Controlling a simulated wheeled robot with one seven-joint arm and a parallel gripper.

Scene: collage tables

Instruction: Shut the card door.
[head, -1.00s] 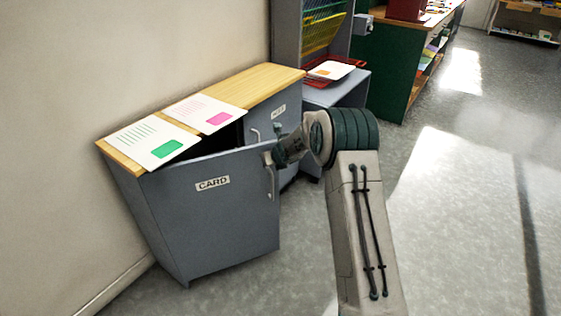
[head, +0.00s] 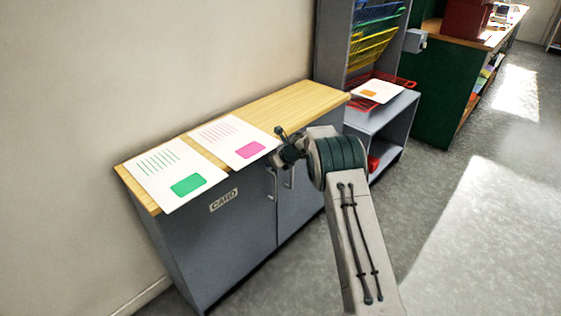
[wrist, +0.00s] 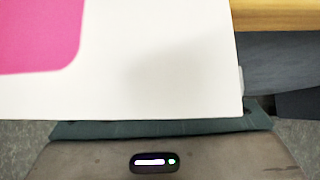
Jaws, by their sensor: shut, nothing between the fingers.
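The grey card door (head: 235,240), with its "CARD" label (head: 224,201), lies flush, or nearly so, with the cabinet front in the head view. Its upright handle (head: 271,184) is by its right edge, at the seam with the neighbouring door (head: 305,200). My gripper (head: 281,132) is shut and empty, above the door's handle and close to the front edge of the wooden top. It is apart from the handle. The wrist view shows a sheet corner close by, and the fingertips are not clear there.
A sheet with a pink patch (head: 233,142) and one with a green patch (head: 165,175) lie on the wooden top (head: 290,100) and overhang its front edge. A shelf unit with a red tray (head: 402,82) stands to the right. The floor at right is clear.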

